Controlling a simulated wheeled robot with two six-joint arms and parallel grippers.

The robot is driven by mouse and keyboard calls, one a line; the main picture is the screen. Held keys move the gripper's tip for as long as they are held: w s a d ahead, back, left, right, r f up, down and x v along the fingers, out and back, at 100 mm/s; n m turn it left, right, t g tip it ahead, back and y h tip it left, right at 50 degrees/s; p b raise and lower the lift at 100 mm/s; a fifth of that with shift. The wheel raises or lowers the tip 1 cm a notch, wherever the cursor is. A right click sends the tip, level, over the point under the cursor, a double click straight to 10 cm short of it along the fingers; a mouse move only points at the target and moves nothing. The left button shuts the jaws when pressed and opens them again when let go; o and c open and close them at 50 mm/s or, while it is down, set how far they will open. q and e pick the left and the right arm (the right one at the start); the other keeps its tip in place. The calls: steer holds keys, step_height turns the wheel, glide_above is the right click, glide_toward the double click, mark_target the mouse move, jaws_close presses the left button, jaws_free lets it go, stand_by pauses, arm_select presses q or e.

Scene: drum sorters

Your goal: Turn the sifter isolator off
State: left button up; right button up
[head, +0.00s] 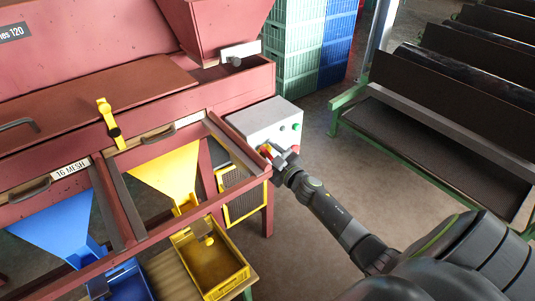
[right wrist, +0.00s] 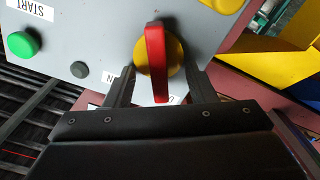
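The sifter isolator is a red handle (right wrist: 156,55) on a round yellow plate (right wrist: 176,58), on the grey face of a control box (head: 264,118). In the right wrist view the handle runs up and down the picture, its lower end between my fingers. My right gripper (right wrist: 161,88) is open, with one finger on each side of the handle and visible gaps to it. In the head view the right gripper (head: 279,157) is at the box's front face and hides most of the isolator. Labels near the isolator are partly hidden by the fingers. My left gripper is not in view.
The red sifter frame (head: 268,190) stands beside the box. A yellow crate (head: 228,273) is below.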

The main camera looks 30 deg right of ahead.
steer(key=c, duration=0.5)
steer(key=shift+a+f+n, duration=0.1)
steer(key=shift+n, duration=0.75)
steer(key=shift+a+f+n, duration=0.1)
steer(key=shift+n, duration=0.75)
steer(key=shift+c, duration=0.3)
steer(key=o, duration=1)
steer(key=s+b, duration=0.3)
steer(key=s, duration=0.2)
steer(key=s+d+b, duration=0.1)
steer(key=s+b, duration=0.2)
steer(key=s, duration=0.3)
steer(key=s+b, duration=0.4)
steer(key=s, duration=0.2)
steer(key=shift+s+d, duration=0.2)
